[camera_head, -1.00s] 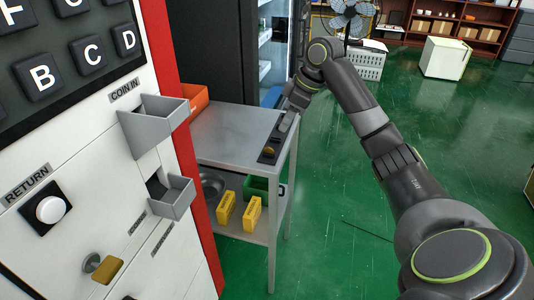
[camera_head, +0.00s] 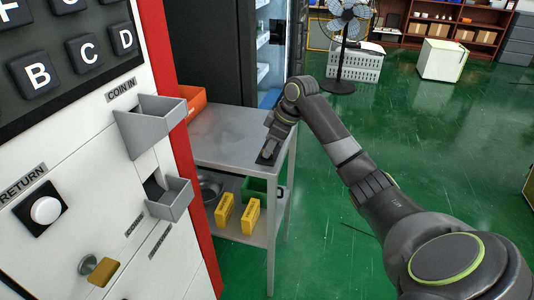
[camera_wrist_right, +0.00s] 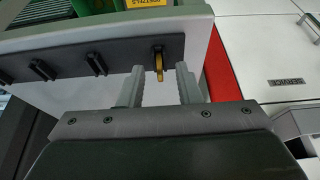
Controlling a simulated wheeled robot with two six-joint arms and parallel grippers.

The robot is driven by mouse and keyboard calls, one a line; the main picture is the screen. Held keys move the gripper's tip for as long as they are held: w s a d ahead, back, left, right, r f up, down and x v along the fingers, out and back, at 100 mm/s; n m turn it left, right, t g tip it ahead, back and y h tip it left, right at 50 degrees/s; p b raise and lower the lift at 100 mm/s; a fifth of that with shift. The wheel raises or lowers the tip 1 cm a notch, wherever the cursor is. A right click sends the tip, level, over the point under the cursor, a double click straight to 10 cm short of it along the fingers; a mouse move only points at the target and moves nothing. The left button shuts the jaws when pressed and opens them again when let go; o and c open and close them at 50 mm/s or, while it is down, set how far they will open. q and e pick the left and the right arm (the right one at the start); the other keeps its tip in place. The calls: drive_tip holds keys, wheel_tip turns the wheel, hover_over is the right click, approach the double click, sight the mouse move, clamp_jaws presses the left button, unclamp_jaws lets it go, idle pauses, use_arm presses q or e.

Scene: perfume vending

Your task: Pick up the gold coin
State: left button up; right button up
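The gold coin (camera_wrist_right: 159,62) stands on edge in a slot at one end of a dark holder strip (camera_wrist_right: 100,62) in the right wrist view. My right gripper (camera_wrist_right: 158,75) is open, with its two fingers apart. The coin lies in line with the gap between the fingers, just beyond the fingertips; I cannot tell whether either finger touches it. In the head view my right gripper (camera_head: 269,148) is over the holder (camera_head: 264,160) on the grey table, and it hides the coin. My left gripper is not in view.
The grey table (camera_head: 225,130) carries an orange bin (camera_head: 193,101) at the back. Yellow boxes (camera_head: 224,209) sit on its lower shelf. The vending machine (camera_head: 90,170), with its coin tray (camera_head: 150,124), stands close on the left. Open green floor (camera_head: 400,130) lies to the right.

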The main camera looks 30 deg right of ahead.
drive_tip(key=shift+c, duration=0.4)
clamp_jaws()
drive_tip(key=shift+r, duration=0.1)
